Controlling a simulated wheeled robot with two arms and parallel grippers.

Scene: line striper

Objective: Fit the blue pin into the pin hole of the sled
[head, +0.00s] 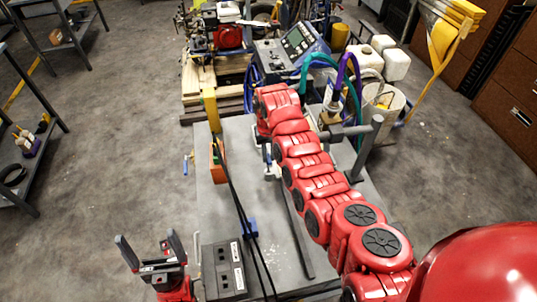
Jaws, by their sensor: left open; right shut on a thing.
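My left gripper (152,250) is open and empty at the lower left, its two dark fingers pointing up, beside a dark grey box. My red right arm stretches from the lower right across the grey deck. Its gripper (269,160) is at the far end, largely hidden by the arm. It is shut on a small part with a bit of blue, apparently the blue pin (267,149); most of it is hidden. The deck's grey plate (215,205) shows left of the arm. I cannot make out the sled's pin hole.
An orange bracket (217,162) with a yellow post stands on the deck's left edge. A control panel (290,50), hoses and a bucket (383,103) are behind.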

